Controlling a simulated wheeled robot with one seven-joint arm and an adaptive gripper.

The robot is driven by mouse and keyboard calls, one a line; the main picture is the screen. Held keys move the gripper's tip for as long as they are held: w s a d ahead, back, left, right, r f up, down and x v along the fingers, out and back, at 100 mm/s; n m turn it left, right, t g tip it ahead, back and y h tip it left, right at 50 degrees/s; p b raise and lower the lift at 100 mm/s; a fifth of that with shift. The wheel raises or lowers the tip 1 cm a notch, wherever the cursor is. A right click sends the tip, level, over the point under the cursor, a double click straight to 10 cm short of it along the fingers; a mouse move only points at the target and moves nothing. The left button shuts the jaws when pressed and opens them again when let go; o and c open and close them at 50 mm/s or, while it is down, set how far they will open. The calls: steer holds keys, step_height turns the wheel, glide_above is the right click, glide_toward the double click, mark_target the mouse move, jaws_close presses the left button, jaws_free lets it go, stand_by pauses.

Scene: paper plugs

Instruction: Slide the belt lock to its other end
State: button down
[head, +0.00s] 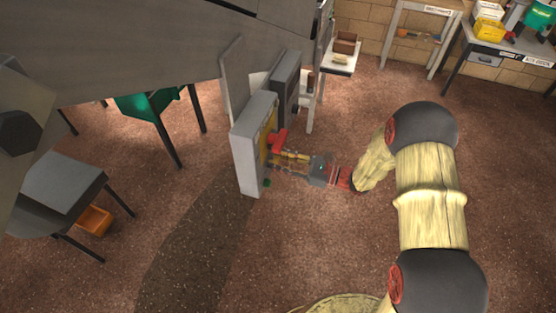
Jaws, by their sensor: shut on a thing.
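A grey upright box (251,150) stands left of the picture's middle, with a yellow face (266,135) turned to the right. A red part (278,141) sticks out from this face. My gripper (273,163) reaches in from the right, its fingers at the yellow face just below the red part. It is shut on a small part there, which I take to be the belt lock. The fingers mostly hide this part, so its outline and its place along its travel cannot be told.
A second grey box (286,85) stands just behind. A grey table (62,190) and an orange bin (94,219) are at left, a green container (150,103) at upper left. Workbenches line the back wall. The floor right of the box is clear around my arm.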

steer(key=shift+w+r+p, duration=0.1)
steer(key=shift+r+p, duration=0.9)
steer(key=shift+r, duration=0.4)
steer(key=c, duration=1.4)
jaws_free()
steer(key=shift+f, duration=0.1)
steer(key=shift+d, duration=0.1)
steer(key=v, duration=1.2)
